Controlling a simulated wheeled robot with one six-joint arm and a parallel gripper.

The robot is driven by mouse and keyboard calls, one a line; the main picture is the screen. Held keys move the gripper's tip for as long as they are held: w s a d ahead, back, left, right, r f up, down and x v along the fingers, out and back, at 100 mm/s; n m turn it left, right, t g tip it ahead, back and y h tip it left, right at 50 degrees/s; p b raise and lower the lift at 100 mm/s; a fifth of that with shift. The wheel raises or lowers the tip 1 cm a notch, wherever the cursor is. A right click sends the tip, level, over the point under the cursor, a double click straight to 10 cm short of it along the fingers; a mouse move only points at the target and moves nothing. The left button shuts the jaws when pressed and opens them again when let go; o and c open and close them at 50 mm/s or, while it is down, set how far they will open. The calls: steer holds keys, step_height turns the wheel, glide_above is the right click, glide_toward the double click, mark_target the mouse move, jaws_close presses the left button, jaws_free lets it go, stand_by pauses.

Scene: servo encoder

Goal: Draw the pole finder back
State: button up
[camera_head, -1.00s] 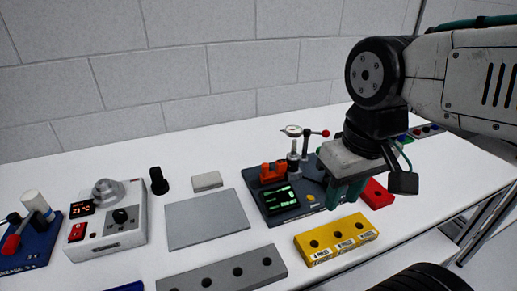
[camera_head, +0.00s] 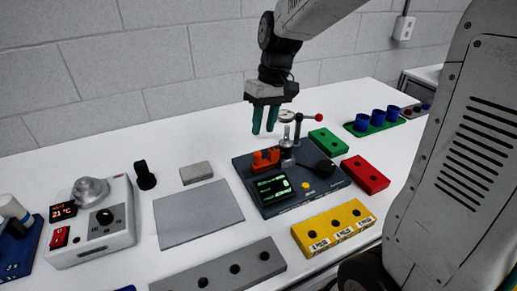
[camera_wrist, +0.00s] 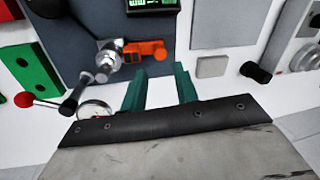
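A dark grey station (camera_head: 242,167) holds a lit green screen (camera_head: 274,188), an orange block (camera_head: 265,160), a metal post (camera_head: 287,152) with a dial gauge (camera_head: 287,116), a red-tipped lever (camera_head: 318,117), a black round knob (camera_head: 325,168) and a yellow button. I cannot tell which part is the pole finder. My gripper (camera_head: 264,131) hangs above the back of the station, teal fingers apart and empty. In the wrist view, the orange block (camera_wrist: 146,50) lies just beyond the fingertips (camera_wrist: 160,70), the metal post (camera_wrist: 104,66) to their left. The dial gauge (camera_wrist: 95,109) is partly hidden behind my gripper.
A yellow block (camera_head: 333,228) labelled with pole counts is in front. Red (camera_head: 365,174) and green (camera_head: 328,142) blocks lie to the right. A grey mat (camera_head: 198,214) and a temperature box (camera_head: 92,222) are left. The wall (camera_head: 160,60) rises behind the table.

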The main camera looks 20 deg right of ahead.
glide_above(266, 159)
steer(key=a, duration=0.3)
steer(key=f, duration=0.5)
steer(key=s+f, duration=0.1)
steer(key=f, duration=0.2)
steer(key=shift+d, duration=0.2)
